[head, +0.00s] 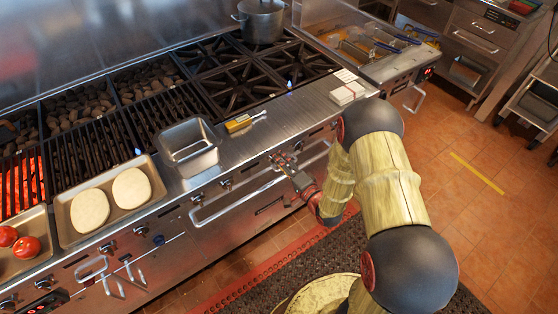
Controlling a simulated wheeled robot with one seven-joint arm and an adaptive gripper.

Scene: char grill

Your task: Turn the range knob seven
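My gripper (279,160) is at the front panel (246,172) of the steel range, with its fingertips close to or touching the panel. It is small here, and I cannot tell whether its fingers are open or shut. Any knob right at the fingertips is hidden or too small to make out. Other range knobs show to the left along the panel: one (226,184), another (197,198), a bluish one (158,240) and one farther left (107,248). No number is readable, so I cannot tell which is knob seven.
A long bar handle (235,201) runs below the panel near my gripper. A steel pan (190,147), a yellow box (238,124) and a white stack (347,91) sit on the ledge above. A tray (66,226) holds two flatbreads. A pot (262,22) stands at the back.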

